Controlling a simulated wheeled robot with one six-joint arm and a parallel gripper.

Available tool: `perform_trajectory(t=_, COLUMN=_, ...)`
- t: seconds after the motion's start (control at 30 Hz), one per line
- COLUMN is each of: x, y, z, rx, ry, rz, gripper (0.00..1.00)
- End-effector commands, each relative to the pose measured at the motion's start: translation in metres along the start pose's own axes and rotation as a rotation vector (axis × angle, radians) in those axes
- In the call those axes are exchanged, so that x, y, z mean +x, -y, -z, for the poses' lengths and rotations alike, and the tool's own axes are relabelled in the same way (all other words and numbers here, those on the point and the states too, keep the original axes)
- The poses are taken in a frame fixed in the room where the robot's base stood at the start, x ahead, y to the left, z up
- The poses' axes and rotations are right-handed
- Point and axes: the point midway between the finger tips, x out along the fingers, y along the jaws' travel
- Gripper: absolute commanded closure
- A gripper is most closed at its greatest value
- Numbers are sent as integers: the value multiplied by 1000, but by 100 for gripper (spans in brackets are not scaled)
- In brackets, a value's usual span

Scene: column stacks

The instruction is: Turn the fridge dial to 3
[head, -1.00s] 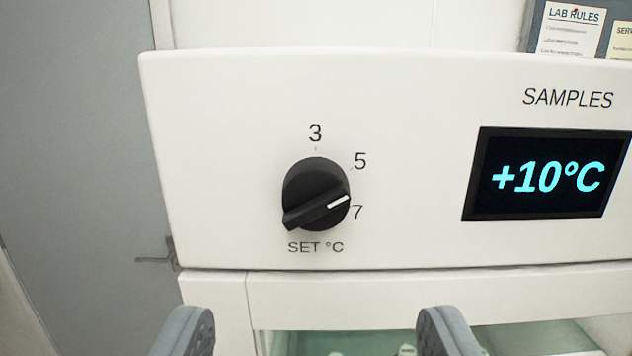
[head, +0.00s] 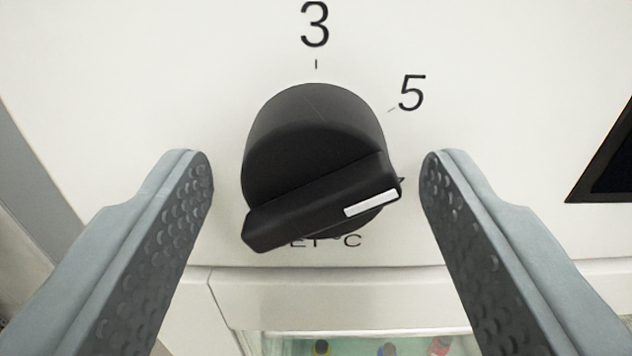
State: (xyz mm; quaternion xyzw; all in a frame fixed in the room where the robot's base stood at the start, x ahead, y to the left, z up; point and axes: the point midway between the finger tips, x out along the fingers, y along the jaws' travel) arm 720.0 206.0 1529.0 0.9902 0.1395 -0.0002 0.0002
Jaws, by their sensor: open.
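The black fridge dial (head: 315,150) sits on the white panel in the middle of the view. Its raised grip bar slants up to the right, and the white pointer mark (head: 371,203) is at the right end, below the 5 and near where the 7 was seen. The 3 (head: 314,24) is straight above the dial, with a small tick under it. The 5 (head: 411,93) is at upper right. The 7 is now almost wholly hidden by the dial. My gripper (head: 316,175) is open, with one finger on each side of the dial and a gap on both sides.
The edge of the dark display (head: 608,165) shows at far right. Below the panel is a white frame (head: 340,295) with a glass front, and several coloured things are partly visible behind it. The panel around the dial is otherwise flat and clear.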

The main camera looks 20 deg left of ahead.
Motion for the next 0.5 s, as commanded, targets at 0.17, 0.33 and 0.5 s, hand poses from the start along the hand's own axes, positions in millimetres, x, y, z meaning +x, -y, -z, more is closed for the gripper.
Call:
perform_trajectory(t=0.17, x=0, y=0, z=0, rx=0, ry=0, rz=0, gripper=52)
perform_trajectory(t=0.33, x=0, y=0, z=0, rx=0, ry=0, rz=0, gripper=84)
perform_trajectory(t=0.5, x=0, y=0, z=0, rx=-5, ry=0, rz=0, gripper=84)
